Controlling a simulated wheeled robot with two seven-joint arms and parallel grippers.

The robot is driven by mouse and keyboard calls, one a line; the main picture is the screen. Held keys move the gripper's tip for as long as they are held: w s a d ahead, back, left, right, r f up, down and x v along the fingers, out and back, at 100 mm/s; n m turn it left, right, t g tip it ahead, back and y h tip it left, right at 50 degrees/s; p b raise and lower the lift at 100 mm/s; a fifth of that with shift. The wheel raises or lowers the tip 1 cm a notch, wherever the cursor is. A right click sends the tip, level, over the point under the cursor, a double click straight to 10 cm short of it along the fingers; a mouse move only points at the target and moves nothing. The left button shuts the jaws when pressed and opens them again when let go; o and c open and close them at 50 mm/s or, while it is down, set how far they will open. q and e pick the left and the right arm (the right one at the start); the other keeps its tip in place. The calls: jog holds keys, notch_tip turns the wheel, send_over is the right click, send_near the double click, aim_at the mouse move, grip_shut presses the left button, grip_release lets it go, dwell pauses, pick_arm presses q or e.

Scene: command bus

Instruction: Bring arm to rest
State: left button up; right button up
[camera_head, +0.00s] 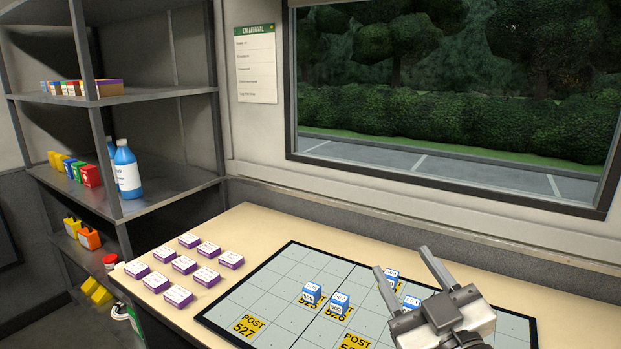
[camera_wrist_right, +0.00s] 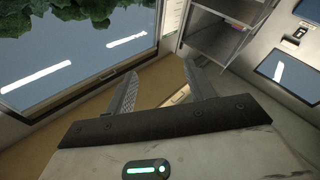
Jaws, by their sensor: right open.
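My right gripper (camera_head: 405,275) is above the right part of the dark-edged grid board in the head view. Its two fingers are apart with nothing seen between them. In the right wrist view the same gripper (camera_wrist_right: 160,92) shows its spread fingers, empty, with the table, the window and a shelf behind. My left gripper is not in view.
The grid board (camera_head: 262,291) on the table (camera_head: 262,222) carries several blue-and-white blocks (camera_head: 311,292) and yellow POST labels (camera_head: 248,327). Several purple-and-white blocks (camera_head: 184,264) stand left of it. A grey shelf (camera_head: 165,190) with bottles is at left, a window (camera_head: 450,110) behind.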

jog(key=s+d+f+m+g+h, duration=0.3)
jog(key=f+g, duration=0.1)
jog(key=f, duration=0.4)
jog(key=s+d+f+m+g+h, duration=0.2)
jog(key=s+d+f+g+h, duration=0.15)
jog(key=f, duration=0.55)
jog(key=s+f+g+y, duration=0.1)
jog(key=s+f+g, duration=0.35)
jog(key=s, duration=0.35)
jog(key=s+f+g, duration=0.4)
jog(key=s+f, duration=0.1)
jog(key=s, duration=0.3)
pick_arm(q)
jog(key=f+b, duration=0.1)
jog(key=b, duration=0.2)
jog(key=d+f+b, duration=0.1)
jog(key=b, duration=0.2)
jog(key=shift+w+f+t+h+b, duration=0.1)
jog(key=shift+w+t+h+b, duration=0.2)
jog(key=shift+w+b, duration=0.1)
pick_arm(e)
jog(key=w+a+f+t+y, duration=0.3)
jog(key=w+a+f+t, duration=0.2)
jog(key=f, duration=0.5)
jog(key=shift+w+a+f+t+y, duration=0.2)
jog(key=shift+w+a+t+y, duration=0.2)
jog(key=shift+w+t, duration=0.5)
